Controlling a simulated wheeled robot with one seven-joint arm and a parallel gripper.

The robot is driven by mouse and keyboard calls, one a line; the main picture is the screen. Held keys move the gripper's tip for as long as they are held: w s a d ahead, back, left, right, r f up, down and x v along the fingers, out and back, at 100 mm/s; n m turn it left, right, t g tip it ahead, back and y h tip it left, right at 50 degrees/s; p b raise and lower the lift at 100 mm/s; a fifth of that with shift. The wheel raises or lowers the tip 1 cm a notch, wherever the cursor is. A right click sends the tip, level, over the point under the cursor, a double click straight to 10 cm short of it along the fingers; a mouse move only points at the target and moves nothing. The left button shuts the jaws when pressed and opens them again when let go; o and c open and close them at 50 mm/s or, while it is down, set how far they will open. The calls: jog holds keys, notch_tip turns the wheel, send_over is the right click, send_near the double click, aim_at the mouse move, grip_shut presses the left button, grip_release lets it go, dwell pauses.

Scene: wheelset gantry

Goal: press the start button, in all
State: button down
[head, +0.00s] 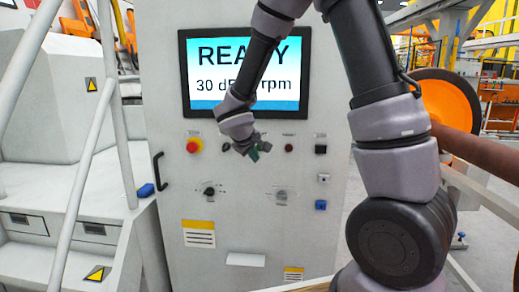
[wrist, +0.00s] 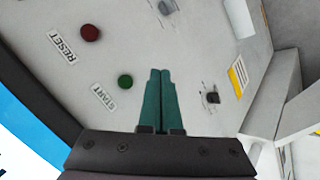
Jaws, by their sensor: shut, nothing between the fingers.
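The green start button (wrist: 125,81) is on the pale panel in the wrist view, with the label START beside it. My gripper (wrist: 160,71) is shut and empty, its two teal fingers side by side. In the wrist picture the fingertips lie to the right of the button and do not cover it. In the head view my gripper (head: 258,151) is in front of the cabinet's row of buttons. There I cannot clearly make out the start button near my gripper. The gap between fingertips and panel is hard to judge.
A dark red button (wrist: 91,32) labelled RESET is near the start button. The cabinet has a red emergency stop (head: 193,146), rotary knobs (head: 209,191) and a screen (head: 207,85) reading READY. A railing (head: 84,180) stands left; an orange wheel (head: 450,105) is right.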

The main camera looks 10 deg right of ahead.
aim_at(258, 148)
jog(key=w+d, duration=0.2)
jog(key=w, duration=0.6)
jog(key=shift+d, duration=0.35)
jog(key=shift+w, duration=0.15)
dwell(1.6)
jog(key=shift+w+d, duration=0.15)
jog(key=shift+w, duration=0.15)
jog(key=shift+w+d, duration=0.1)
jog(key=shift+w, duration=0.3)
dwell(0.7)
jog(key=shift+s, duration=0.1)
jog(key=shift+s+a, duration=0.25)
jog(key=shift+s, duration=0.45)
jog(key=shift+s+a, duration=0.25)
jog(key=shift+s, duration=0.55)
jog(key=shift+s+a, duration=0.25)
jog(key=shift+s, duration=0.55)
jog(key=shift+s+a, duration=0.25)
jog(key=shift+s, duration=0.55)
